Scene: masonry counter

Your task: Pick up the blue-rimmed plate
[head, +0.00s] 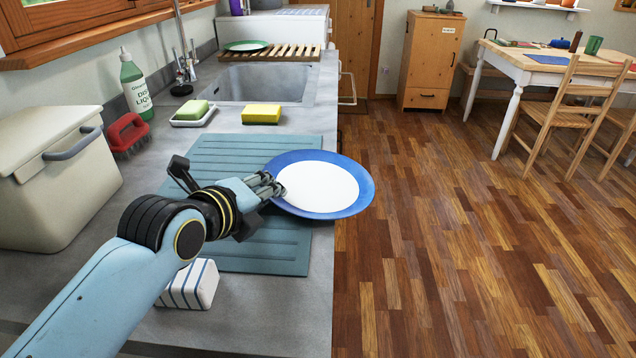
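The blue-rimmed plate (319,187) has a white centre and a broad blue rim. It is at the right side of the ribbed teal mat (215,152), and its right part reaches out past the counter's edge over the floor. My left gripper (272,186) is at the plate's left rim, with its fingers closed on the rim. The lower side of the grip is hidden, and I cannot tell how far the plate is above the mat. My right gripper is not in view.
On the counter are a yellow sponge (261,113), a green soap bar (192,109) on a dish, a red brush (127,134), a green bottle (135,84), a cream bin (55,175) and a striped block (190,285). A sink (262,83) lies behind. The floor (450,230) at right is clear.

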